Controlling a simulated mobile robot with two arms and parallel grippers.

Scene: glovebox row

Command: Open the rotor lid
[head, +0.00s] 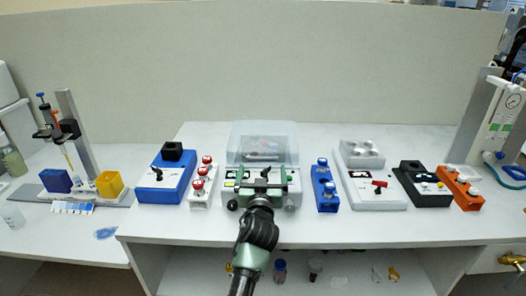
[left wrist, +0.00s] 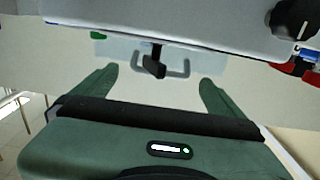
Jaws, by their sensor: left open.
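A grey-white benchtop machine (head: 293,186) stands mid-bench with a translucent cover (head: 250,130) at its back. Dark shapes show dimly through the cover. I cannot make out the rotor lid clearly. My left gripper (head: 262,178) is in front of the machine, over its front panel, with its fingers spread and nothing between them. In the left wrist view the open fingers (left wrist: 158,82) point at a grey U-shaped handle (left wrist: 186,68) with a black piece (left wrist: 153,64) at its middle. The handle lies beyond the fingertips, apart from them. My right gripper is not in view.
Left of the machine are a white rack with red-capped vials (head: 198,188) and a blue device (head: 160,182). Right of it are a blue rack (head: 325,190), a white device with a red switch (head: 372,187) and an orange rack (head: 462,190). Bench behind is clear.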

